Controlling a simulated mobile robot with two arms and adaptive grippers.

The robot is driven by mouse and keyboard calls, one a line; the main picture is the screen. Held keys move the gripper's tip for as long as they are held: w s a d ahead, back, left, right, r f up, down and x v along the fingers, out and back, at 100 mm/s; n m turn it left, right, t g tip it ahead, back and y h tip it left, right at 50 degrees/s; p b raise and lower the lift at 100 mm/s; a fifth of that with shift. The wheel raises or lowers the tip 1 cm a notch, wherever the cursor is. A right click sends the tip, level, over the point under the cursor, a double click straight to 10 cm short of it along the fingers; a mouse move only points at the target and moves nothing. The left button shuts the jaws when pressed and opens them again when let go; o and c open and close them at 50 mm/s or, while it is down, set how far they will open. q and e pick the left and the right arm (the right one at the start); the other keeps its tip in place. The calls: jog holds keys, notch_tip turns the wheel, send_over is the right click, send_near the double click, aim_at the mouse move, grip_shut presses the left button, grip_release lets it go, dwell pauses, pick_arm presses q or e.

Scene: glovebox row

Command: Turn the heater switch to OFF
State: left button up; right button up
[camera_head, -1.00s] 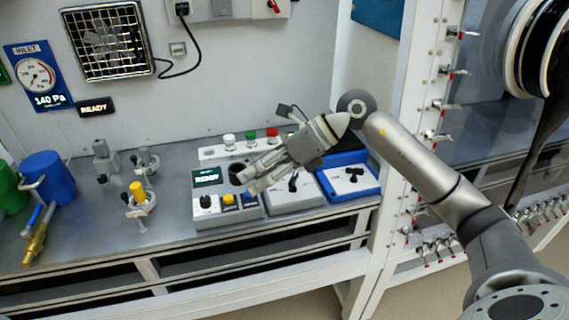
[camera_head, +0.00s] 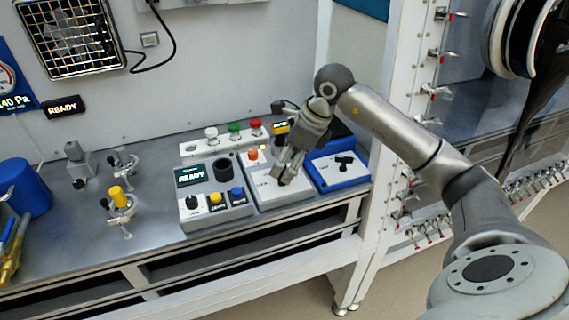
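The heater switch seems to be the black handle (camera_head: 284,181) on a light grey box (camera_head: 292,192) on the bench; no label is readable, so I cannot be sure. An orange button or lamp (camera_head: 253,155) is at that box's back left. My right gripper (camera_head: 286,173) points down over this box, its fingertips close to the black handle and partly hiding it. A gap shows between its fingers, and I cannot tell whether they touch the handle. My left gripper is not in view.
Right is a blue tray (camera_head: 338,182) with a black part. Behind stand white, green and red knobs. A white frame post (camera_head: 396,130) stands near my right arm.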

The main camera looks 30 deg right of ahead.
jog(key=shift+x, duration=0.95)
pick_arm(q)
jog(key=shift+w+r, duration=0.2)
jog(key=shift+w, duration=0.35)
pick_arm(e)
jog(key=c, duration=1)
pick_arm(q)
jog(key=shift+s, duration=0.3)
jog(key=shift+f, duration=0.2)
pick_arm(e)
jog(key=shift+n, duration=0.3)
jog(key=n+y+b, duration=0.1)
jog(key=n, duration=0.1)
jog(key=shift+w+n+g, duration=0.15)
jog(key=shift+n+g, duration=0.15)
jog(key=shift+g, duration=0.1)
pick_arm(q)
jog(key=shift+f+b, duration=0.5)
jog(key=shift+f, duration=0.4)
pick_arm(e)
jog(key=shift+w+n+g+y, duration=0.1)
jog(key=shift+n+g+y, duration=0.4)
jog(key=shift+n, duration=1.6)
